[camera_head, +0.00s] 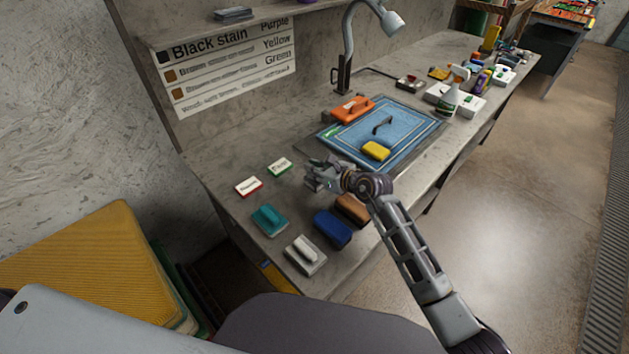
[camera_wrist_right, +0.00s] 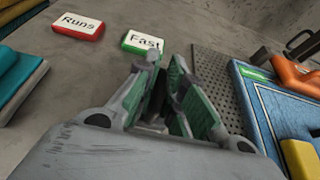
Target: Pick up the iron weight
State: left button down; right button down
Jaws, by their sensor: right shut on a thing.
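My right gripper (camera_head: 318,178) is low over the bench, left of the blue rug's board. In the right wrist view its green-padded fingers (camera_wrist_right: 166,88) are close together, shut on a small dark grey thing that they mostly hide. It fits the iron weight, but its shape is hard to make out. My left gripper is not in view.
Labels "Runs" (camera_wrist_right: 77,26) and "Fast" (camera_wrist_right: 142,43) lie beyond my fingers.

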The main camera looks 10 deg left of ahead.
jog(key=shift+r, duration=0.15)
jog(key=shift+w+r, duration=0.1)
jog(key=shift+r, duration=4.9)
jog(key=shift+f, duration=0.1)
